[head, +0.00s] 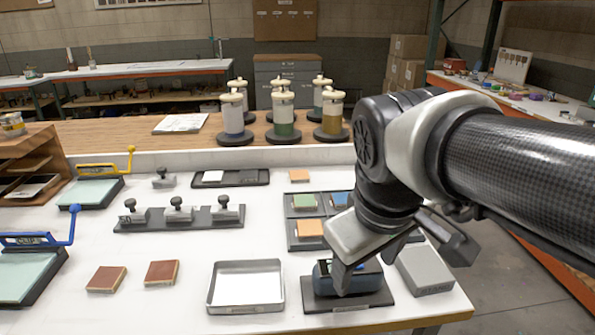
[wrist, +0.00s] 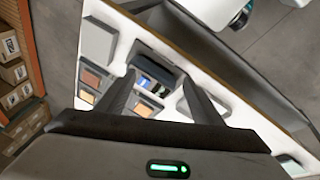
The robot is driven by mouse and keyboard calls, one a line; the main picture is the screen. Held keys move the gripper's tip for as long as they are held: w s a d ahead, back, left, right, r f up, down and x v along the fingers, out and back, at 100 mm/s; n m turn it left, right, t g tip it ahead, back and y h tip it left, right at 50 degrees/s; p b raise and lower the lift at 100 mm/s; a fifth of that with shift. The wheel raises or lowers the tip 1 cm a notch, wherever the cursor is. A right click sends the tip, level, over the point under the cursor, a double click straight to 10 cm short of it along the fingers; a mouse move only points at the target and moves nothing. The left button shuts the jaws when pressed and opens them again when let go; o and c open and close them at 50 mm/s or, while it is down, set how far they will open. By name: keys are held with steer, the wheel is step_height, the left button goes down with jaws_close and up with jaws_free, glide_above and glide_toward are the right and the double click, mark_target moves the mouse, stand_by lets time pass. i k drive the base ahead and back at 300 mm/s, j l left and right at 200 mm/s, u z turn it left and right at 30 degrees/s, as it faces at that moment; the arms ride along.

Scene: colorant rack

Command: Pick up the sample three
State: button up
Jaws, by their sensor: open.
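The dark sample tray (head: 290,231) holds square samples in compartments: a green sample (head: 304,200), a blue sample (head: 340,199) and an orange sample (head: 311,228). Its right part is hidden behind my arm in the head view. No readable label shows which one is sample three. My gripper (head: 402,260) points down at the right of the table, with its fingers apart and nothing visibly held. It is above a dark blue device (head: 322,273) on a black base. In the wrist view my gripper (wrist: 163,97) shows its fingers spread, with the device and tray samples between and beyond them.
A grey block (head: 425,268) lies right of the device, near the table edge. A metal tray (head: 245,286) is to the left, with two brown tiles (head: 107,279) farther left. A stamp rack (head: 180,219) and capped canisters (head: 283,115) stand behind. White table between them is clear.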

mark_target(107, 279)
steer(key=k+j+u, duration=0.3)
steer(key=u, duration=0.15)
steer(key=k+j+u, duration=0.2)
steer(key=j+u, duration=0.3)
steer(key=i, duration=0.4)
steer(key=k, duration=0.15)
steer(key=j+z, duration=0.2)
steer(key=j, duration=0.25)
steer(key=i+j+z, duration=0.2)
steer(key=j, duration=0.2)
steer(key=i+j+z, duration=0.15)
steer(key=j, duration=0.25)
steer(key=i+j+z, duration=0.2)
steer(key=j, duration=0.2)
steer(key=j+z, duration=0.2)
steer(key=j, duration=0.2)
